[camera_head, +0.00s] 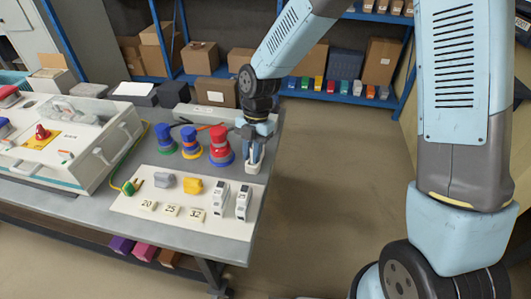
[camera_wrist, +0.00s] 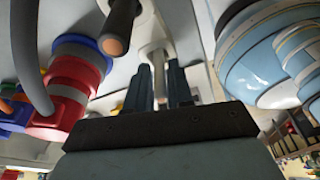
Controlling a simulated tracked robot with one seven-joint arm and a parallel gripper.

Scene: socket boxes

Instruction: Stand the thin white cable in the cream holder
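My gripper (camera_wrist: 158,82) points down at the right rear of the white board in the head view (camera_head: 254,158). Its two dark fingers are close together in the wrist view, with a thin white piece (camera_wrist: 158,62) filling the narrow gap; it looks like the white cable, gripped. Its lower end is hidden by the fingers and gripper body. In the head view, a pale piece shows at the fingertips, too small to tell cable from holder. I cannot make out the cream holder for certain.
A red plug (camera_head: 221,145), yellow-blue plug (camera_head: 190,142) and blue plug (camera_head: 165,138) stand left of my gripper. A dark cable with a copper-coloured end (camera_wrist: 115,42) is close by. White breakers (camera_head: 243,202) stand in front. The table's right edge is near.

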